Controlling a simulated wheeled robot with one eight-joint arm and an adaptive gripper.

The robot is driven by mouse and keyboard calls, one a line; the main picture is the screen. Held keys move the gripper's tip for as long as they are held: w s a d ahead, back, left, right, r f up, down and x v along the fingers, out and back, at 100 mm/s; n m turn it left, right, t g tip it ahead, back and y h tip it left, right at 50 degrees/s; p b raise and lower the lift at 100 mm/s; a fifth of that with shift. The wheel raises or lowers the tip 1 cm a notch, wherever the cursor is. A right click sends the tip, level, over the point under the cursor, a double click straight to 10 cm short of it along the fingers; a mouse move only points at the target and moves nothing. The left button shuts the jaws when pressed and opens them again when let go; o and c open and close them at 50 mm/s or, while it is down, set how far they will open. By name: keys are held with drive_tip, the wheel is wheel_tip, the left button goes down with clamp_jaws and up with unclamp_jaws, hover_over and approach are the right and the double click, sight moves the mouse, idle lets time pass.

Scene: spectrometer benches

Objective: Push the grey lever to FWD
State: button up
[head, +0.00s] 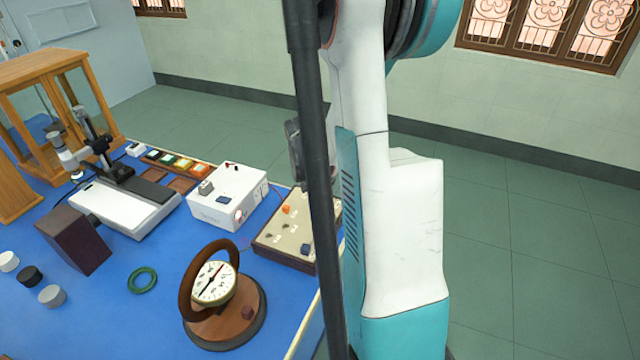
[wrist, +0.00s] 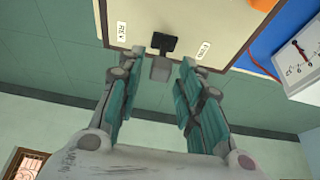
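In the wrist view, the grey lever (wrist: 159,69) is a small grey block on a black mount (wrist: 163,43). It sits at the edge of a cream board (wrist: 180,15), between a REV label (wrist: 122,30) on the left and a FWD label (wrist: 203,50) on the right. The lever appears roughly midway between the labels. My gripper (wrist: 161,60) is open, with one finger on each side of the lever and visible gaps to both. Depth between fingertips and lever is hard to judge. In the head view, my arm hides the gripper and the lever.
The board (head: 268,240) lies at the blue table's right edge, with an orange knob (head: 287,209) and a dark blue knob (head: 306,249). A white box (head: 228,208) stands left of it. A round dial on a wooden stand (head: 232,320) is in front. Open floor lies right.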

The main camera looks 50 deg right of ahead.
sight(308, 198)
clamp_jaws()
drive_tip(key=shift+w, duration=0.1)
drive_tip(key=shift+w+a+f+n+g+h+b, duration=0.15)
drive_tip(key=shift+w+g+b, duration=0.1)
drive_tip(key=shift+w+g, duration=0.3)
drive_tip(key=shift+w+a+f+n+g+h+b, duration=0.1)
drive_tip(key=shift+w+a+n+g+h+b, duration=0.1)
drive_tip(key=shift+w+g, duration=0.35)
drive_tip(key=shift+w+a+f+n+g+h+b, duration=0.15)
drive_tip(key=shift+w+g+h+b, duration=0.15)
drive_tip(key=shift+g, duration=0.45)
drive_tip(key=shift+w+f+n+g+h+b, duration=0.15)
drive_tip(key=shift+w+g+b, duration=0.2)
drive_tip(key=shift+g, duration=0.4)
drive_tip(key=shift+r, duration=0.1)
drive_tip(key=shift+o, duration=2)
unclamp_jaws()
